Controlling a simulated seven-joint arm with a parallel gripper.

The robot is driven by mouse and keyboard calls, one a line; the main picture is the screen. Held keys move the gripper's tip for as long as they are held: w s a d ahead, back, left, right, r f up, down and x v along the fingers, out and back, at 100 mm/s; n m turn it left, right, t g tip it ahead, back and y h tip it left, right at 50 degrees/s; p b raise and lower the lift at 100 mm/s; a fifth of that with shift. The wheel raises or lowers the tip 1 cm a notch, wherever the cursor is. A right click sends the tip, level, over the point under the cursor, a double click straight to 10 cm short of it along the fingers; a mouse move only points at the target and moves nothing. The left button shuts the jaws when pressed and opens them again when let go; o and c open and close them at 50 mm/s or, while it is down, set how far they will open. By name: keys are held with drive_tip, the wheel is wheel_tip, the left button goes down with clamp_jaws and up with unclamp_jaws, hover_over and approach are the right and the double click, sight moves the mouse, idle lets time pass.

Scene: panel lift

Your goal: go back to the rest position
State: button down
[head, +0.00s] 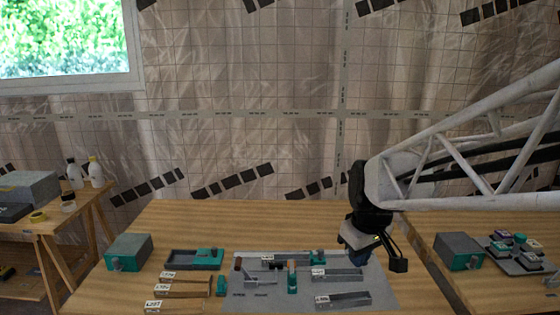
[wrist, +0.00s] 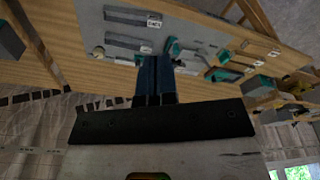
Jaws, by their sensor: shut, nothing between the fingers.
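My gripper (head: 354,258) hangs at the end of my white truss arm, over the right back part of a grey panel (head: 385,292). Its blue fingers are together, with nothing between them; they also show in the wrist view (wrist: 155,62). The panel lies on the wooden table (head: 225,215). On it are grey bars with white labels, one at the right (head: 338,274) and one at the front (head: 343,299), and a teal-and-orange upright piece (head: 292,276). My gripper appears apart from these; its exact height is hard to tell.
A teal-grey box (head: 128,252), a dark tray (head: 190,259) and several labelled wooden-handled pieces (head: 183,289) lie left of the panel. A second table at right holds a grey box (head: 459,252) and a tray of small blocks (head: 517,256). A side bench (head: 62,222) holds bottles.

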drive_tip(key=s+d+m, duration=0.2)
drive_tip(key=s+m, duration=0.3)
drive_tip(key=s, duration=1.3)
drive_tip(key=shift+s+m+t+h, duration=0.15)
drive_tip(key=shift+m+t+h, duration=0.15)
drive_tip(key=shift+m+t, duration=0.1)
drive_tip(key=shift+f, duration=0.1)
